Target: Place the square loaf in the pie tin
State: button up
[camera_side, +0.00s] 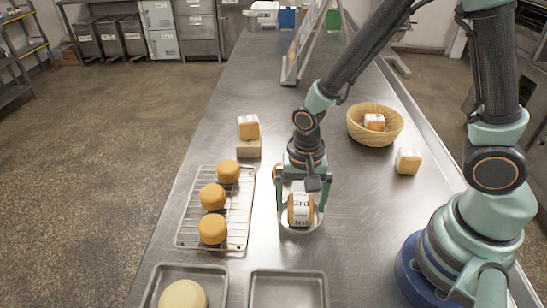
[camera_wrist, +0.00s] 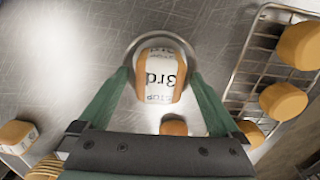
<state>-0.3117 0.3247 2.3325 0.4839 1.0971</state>
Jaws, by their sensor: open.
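A square loaf (camera_side: 301,209) with orange-brown sides and a white printed band sits in the round metal pie tin (camera_side: 298,229). In the wrist view the loaf (camera_wrist: 160,76) shows "3rd" on its band, and the tin's rim (camera_wrist: 135,48) curves around it. My gripper (camera_side: 302,207) is open and points down over the tin, with one finger on each side of the loaf. The fingers (camera_wrist: 158,92) look apart from its sides in the wrist view; contact is hard to tell. Another orange-brown item (camera_wrist: 174,127) is partly hidden behind my gripper.
A wire rack (camera_side: 240,213) with three round buns stands left of the tin. Two metal trays (camera_side: 288,272) lie in front. A wooden bowl (camera_side: 388,133) holds another; one more (camera_side: 408,161) lies at right.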

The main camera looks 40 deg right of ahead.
aim_at(301, 200)
jog(key=shift+r, duration=0.1)
notch_tip(301, 200, up, 13)
jog(key=d+r+n+t, duration=0.5)
jog(key=d+r+n, duration=0.3)
jog(key=d+n, duration=0.1)
jog(key=shift+s+d+r+t, duration=0.25)
jog(key=shift+s+r+t, duration=0.05)
jog(key=shift+s+r, duration=0.1)
